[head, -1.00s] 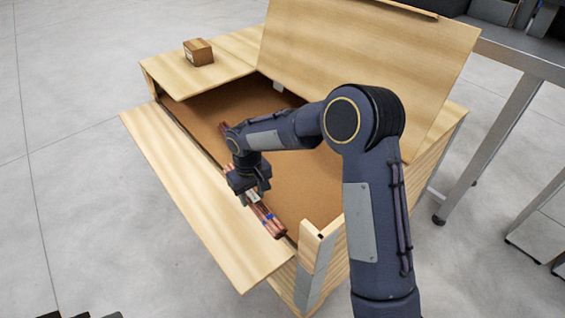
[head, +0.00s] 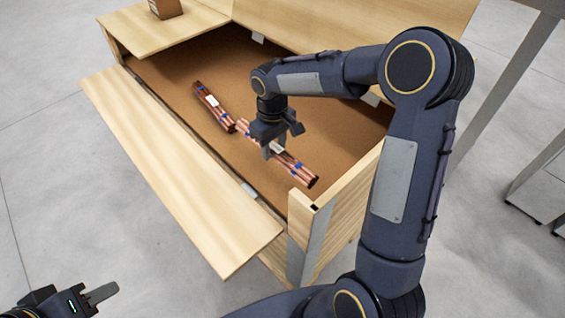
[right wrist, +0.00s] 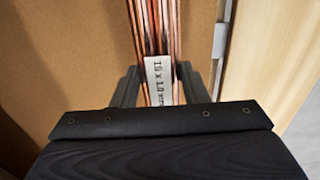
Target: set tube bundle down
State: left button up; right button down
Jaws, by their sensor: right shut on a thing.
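A copper tube bundle (head: 300,172) with blue bands and a white label is in my right gripper (head: 274,150), over the brown floor of the wooden crate. In the right wrist view, the bundle (right wrist: 154,40) runs between the two fingers (right wrist: 160,92), with its printed label between them. I cannot tell whether it touches the floor. A second copper tube bundle (head: 213,106) lies on the crate floor to the left, its end close to the held one. My left gripper (head: 98,296) is partly in view at the bottom left, away from the crate; its jaw opening is unclear.
The crate's front flap (head: 180,170) is folded outward, and a corner post (head: 306,205) stands near the held bundle. A raised lid panel (head: 300,25) is behind. A small cardboard box (head: 165,8) sits on the left panel. Crate floor behind the bundles is clear.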

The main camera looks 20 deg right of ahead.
aim_at(282, 152)
jog(key=shift+s+d+f+b, duration=0.2)
jog(key=shift+d+f, duration=0.25)
jog(key=shift+f, duration=0.15)
jog(key=shift+s+d+f+b, duration=0.1)
jog(key=shift+s+d+f, duration=0.1)
jog(key=shift+d+f, duration=0.3)
jog(key=shift+d+f+b, duration=0.1)
jog(key=shift+f+b, duration=0.4)
jog(key=shift+f, duration=1.25)
jog(key=shift+f, duration=0.1)
jog(key=c, duration=0.8)
grip_release()
jog(key=shift+s, duration=0.1)
jog(key=shift+c, duration=0.2)
notch_tip(282, 152, up, 12)
jog(key=p, duration=0.3)
jog(key=shift+p, duration=0.35)
